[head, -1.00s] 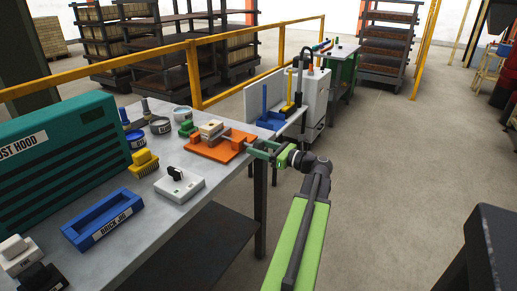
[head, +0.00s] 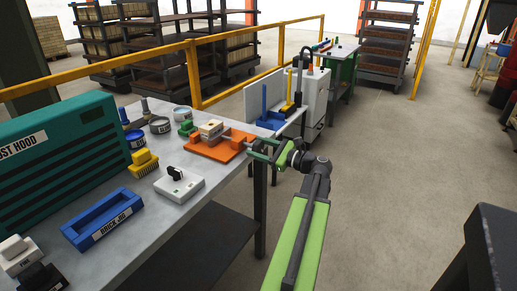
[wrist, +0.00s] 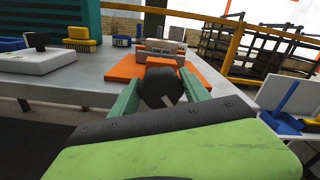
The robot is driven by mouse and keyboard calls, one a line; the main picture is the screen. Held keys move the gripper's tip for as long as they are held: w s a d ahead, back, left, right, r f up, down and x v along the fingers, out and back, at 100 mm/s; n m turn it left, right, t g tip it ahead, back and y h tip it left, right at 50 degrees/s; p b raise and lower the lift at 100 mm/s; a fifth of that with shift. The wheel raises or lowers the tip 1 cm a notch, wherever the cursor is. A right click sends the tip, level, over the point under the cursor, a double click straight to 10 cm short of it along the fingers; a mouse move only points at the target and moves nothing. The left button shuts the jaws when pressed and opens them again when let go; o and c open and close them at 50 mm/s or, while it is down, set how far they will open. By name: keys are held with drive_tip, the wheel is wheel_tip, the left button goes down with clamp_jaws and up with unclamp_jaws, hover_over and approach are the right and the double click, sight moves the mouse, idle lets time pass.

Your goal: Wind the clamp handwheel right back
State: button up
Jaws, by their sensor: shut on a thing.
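The orange clamp (head: 208,148) sits at the right end of the grey bench, with a pale block (head: 211,129) on it. A thin screw runs from the clamp toward my gripper (head: 260,149) at the bench edge. In the wrist view, the black handwheel (wrist: 161,88) sits between the green fingers of my gripper (wrist: 160,94), which is shut on it. The orange clamp (wrist: 127,69) and the labelled pale block (wrist: 165,46) show behind it. In the head view the fingers mostly hide the wheel.
On the bench are a white switch box (head: 179,184), a blue brick jig (head: 103,219), a yellow brush (head: 144,162), several tins and a teal dust hood (head: 60,150). A yellow rail (head: 194,75) runs behind. The floor (head: 400,180) to the right is clear.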

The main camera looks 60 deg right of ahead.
drive_tip(key=shift+n, duration=0.8)
drive_tip(key=o, duration=1.3)
drive_tip(key=shift+s, duration=0.1)
drive_tip(key=s, duration=1.7)
drive_tip(key=shift+s, duration=0.15)
drive_tip(key=shift+a, duration=0.1)
